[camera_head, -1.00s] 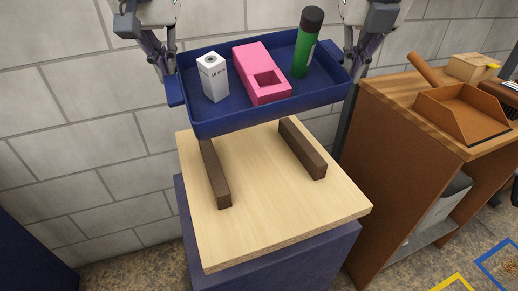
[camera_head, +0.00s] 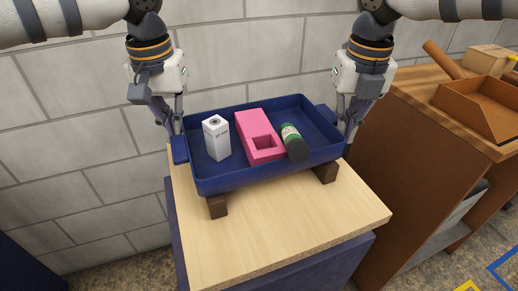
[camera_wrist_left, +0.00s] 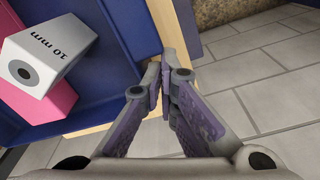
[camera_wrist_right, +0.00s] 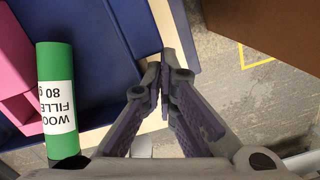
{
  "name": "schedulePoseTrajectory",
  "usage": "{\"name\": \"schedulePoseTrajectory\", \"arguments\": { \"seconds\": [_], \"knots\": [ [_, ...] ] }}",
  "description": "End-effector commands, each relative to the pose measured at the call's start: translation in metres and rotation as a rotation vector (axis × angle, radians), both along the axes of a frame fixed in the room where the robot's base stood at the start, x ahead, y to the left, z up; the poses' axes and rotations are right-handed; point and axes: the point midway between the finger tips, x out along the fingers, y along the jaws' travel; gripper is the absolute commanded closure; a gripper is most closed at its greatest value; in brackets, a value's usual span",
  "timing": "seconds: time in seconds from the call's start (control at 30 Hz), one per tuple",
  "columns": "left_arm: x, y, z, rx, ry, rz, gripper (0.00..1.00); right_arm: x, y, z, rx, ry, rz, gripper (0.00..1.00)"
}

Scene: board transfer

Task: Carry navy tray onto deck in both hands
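The navy tray (camera_head: 268,172) sits over two dark brown runners (camera_head: 217,206) on the pale wooden deck (camera_head: 290,225). It appears to rest on them, though a small gap cannot be ruled out. The tray holds an upright white box (camera_head: 216,140), a pink block (camera_head: 259,138) with a square recess, and a green bottle (camera_head: 292,140) lying tipped over. My left gripper (camera_head: 173,125) is at the tray's left handle (camera_head: 180,150), its fingers (camera_wrist_left: 165,85) closed together there. My right gripper (camera_head: 346,130) is likewise closed at the right handle (camera_head: 326,113).
A brown wooden cabinet (camera_head: 400,160) stands close on the right, with an orange-brown open bin (camera_head: 480,105) and a cardboard box (camera_head: 487,60) on top. A grey block wall (camera_head: 250,60) is behind. The deck's front part is bare.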

Motion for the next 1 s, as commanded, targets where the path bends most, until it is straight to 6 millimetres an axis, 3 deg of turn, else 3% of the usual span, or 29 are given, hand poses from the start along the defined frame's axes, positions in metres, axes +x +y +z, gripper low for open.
{"name": "schedulePoseTrajectory", "arguments": {
  "seconds": [0.03,0.1,0.27,0.4,0.73,1.0],
  "knots": [
    [-0.001,0.002,0.003,-0.007,-0.004,-0.005,0.92,-0.001,-0.002,0.003,0.008,-0.004,0.001,1.0],
    [-0.001,0.01,0.002,-0.005,-0.003,-0.002,0.78,-0.001,-0.01,0.003,0.007,-0.003,0.0,1.0],
    [-0.001,0.012,0.002,-0.002,-0.002,0.0,0.78,-0.001,-0.012,0.002,0.004,-0.002,-0.002,1.0],
    [-0.001,0.013,0.001,-0.001,-0.001,0.002,0.78,-0.001,-0.013,0.002,0.002,-0.001,-0.004,0.75],
    [0.0,0.014,0.003,0.001,-0.002,0.004,0.78,-0.001,-0.014,0.001,0.002,0.0,-0.005,0.75],
    [-0.004,0.014,0.051,0.001,-0.004,0.004,0.78,-0.001,-0.014,0.001,0.001,0.0,-0.005,0.75]
  ]
}}
